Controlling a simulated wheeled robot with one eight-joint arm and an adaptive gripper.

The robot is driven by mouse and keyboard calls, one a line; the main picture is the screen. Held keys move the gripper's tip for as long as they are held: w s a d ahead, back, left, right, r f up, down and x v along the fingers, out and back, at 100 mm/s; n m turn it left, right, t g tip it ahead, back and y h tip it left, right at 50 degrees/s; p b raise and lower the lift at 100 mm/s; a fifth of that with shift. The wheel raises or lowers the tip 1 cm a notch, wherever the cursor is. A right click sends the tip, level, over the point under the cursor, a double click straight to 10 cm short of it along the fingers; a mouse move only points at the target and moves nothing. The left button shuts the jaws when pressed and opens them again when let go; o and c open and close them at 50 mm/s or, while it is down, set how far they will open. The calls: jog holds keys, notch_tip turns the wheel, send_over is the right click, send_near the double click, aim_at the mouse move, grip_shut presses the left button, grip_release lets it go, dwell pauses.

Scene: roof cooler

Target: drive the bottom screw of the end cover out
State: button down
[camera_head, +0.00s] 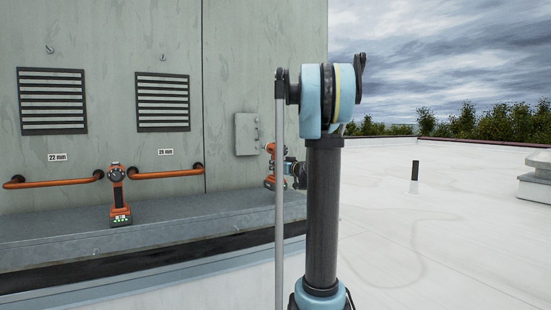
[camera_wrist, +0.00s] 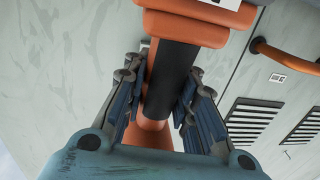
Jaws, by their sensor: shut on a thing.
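A small grey cover plate (camera_head: 246,133) is fixed on the wall near its right corner. I take it for the end cover; its bottom screw cannot be made out. My gripper (camera_head: 288,172) is mostly behind my own arm in the head view. It is shut on an orange and black power driver (camera_head: 270,167), whose head is close to the plate's lower right edge. Whether the driver's tip touches a screw cannot be seen. In the wrist view my gripper's fingers (camera_wrist: 163,90) lie on both sides of the driver's black grip (camera_wrist: 170,75).
A second orange tool (camera_head: 118,195) stands on the grey ledge (camera_head: 60,228), between two orange pipes (camera_head: 50,182). Two louvred vents (camera_head: 163,102) are above. White roof (camera_head: 440,230) lies open to the right, with a short dark post (camera_head: 414,171).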

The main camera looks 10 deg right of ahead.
jog(key=shift+s+a+f, duration=0.1)
jog(key=shift+f, duration=0.55)
jog(key=shift+w, duration=0.2)
jog(key=shift+d+x, duration=0.15)
jog(key=shift+x, duration=1.2)
jog(key=shift+d+x, duration=0.1)
jog(key=shift+x, duration=1.2)
